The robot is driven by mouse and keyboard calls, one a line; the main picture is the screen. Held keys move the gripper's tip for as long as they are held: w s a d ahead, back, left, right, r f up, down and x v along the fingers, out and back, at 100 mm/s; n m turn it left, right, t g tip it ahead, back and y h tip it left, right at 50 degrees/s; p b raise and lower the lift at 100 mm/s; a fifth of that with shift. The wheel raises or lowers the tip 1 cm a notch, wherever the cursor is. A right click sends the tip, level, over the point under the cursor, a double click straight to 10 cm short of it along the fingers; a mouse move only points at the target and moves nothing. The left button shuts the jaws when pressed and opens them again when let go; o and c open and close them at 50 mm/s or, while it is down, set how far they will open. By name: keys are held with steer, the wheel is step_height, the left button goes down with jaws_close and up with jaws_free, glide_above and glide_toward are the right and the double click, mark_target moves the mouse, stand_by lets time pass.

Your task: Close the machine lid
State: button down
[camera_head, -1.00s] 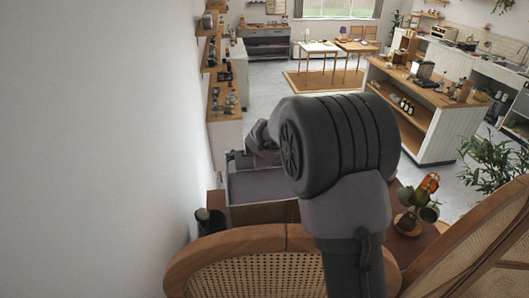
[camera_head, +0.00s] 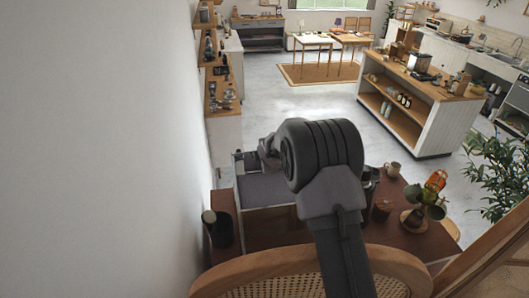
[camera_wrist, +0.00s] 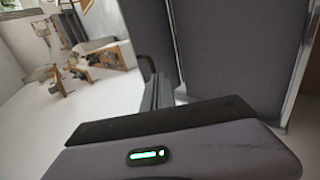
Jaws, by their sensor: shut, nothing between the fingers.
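The machine (camera_head: 262,188) is a box with a grey panel on top and pale edges, at the near left of the brown cart top, close to the wall. My arm hides its right side. My gripper (camera_head: 266,150) is at the machine's far edge in the head view, small and partly hidden. In the wrist view large grey panels (camera_wrist: 226,50) with a pale metal edge fill the upper right, close to my gripper (camera_wrist: 152,80). The gripper is shut and empty. I cannot tell the lid's angle, or whether the gripper touches it.
A dark cylindrical pot (camera_head: 220,230) stands left of the machine. Right of my arm are a mug (camera_head: 391,169) and a potted plant with an orange bird-like figure (camera_head: 434,185). A cane-backed chair (camera_head: 270,276) is in front. Open floor lies beyond.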

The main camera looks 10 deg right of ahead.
steer(key=shift+w+r+p, duration=0.15)
steer(key=shift+w+p, duration=0.35)
steer(key=shift+w, duration=0.55)
steer(key=shift+a, duration=0.15)
